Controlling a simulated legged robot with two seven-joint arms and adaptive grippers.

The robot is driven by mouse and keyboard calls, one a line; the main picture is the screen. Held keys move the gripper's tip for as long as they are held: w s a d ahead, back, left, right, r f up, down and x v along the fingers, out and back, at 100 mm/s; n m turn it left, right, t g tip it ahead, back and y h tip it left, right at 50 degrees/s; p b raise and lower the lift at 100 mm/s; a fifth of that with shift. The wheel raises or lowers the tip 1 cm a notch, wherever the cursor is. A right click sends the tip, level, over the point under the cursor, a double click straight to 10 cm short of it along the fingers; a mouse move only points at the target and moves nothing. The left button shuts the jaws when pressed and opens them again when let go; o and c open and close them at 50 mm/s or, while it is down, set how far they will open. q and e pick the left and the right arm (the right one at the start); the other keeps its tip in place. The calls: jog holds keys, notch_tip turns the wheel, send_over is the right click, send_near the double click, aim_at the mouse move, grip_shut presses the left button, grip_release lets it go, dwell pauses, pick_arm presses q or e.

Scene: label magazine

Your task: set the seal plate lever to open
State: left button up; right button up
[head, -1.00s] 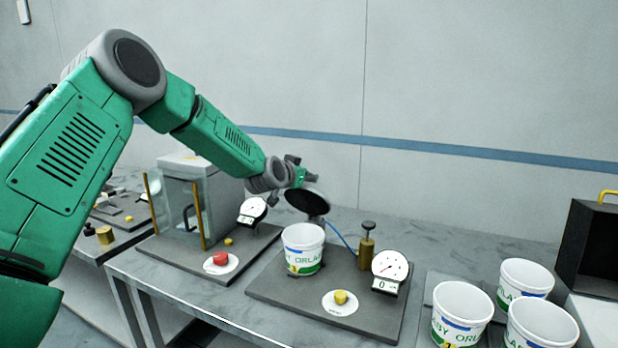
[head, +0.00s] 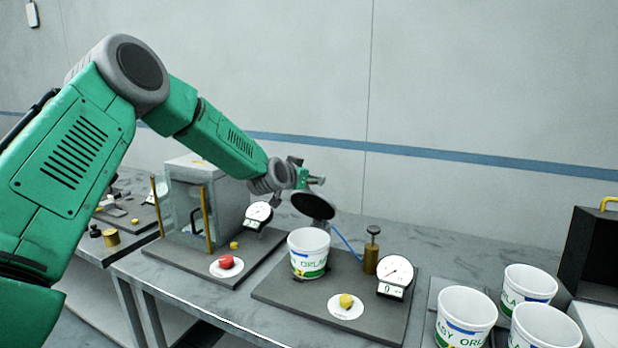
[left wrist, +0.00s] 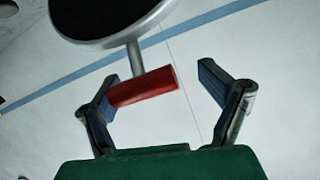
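The seal plate (head: 313,206) is a dark round disc tilted up behind a white tub (head: 309,252) on the middle station. It also shows at the top of the left wrist view (left wrist: 105,15). Its lever has a red handle (left wrist: 145,87) on a thin grey rod. My left gripper (head: 307,178) is just above and behind the plate. In the left wrist view, my left gripper (left wrist: 165,95) is open with the red handle between its fingers. The handle's left end is close to the left finger; I cannot tell if they touch. The right finger stands apart. My right gripper is not in view.
The station has a yellow button (head: 346,301), a brass post with a dark knob (head: 372,255) and a dial (head: 395,271). A glass-sided box (head: 208,205) and red button (head: 226,262) stand left. Three white tubs (head: 466,315) stand at right.

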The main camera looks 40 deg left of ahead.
pick_arm(q)
jog(key=shift+w+f, duration=0.15)
jog(key=shift+f, duration=0.2)
jog(key=v, duration=1.2)
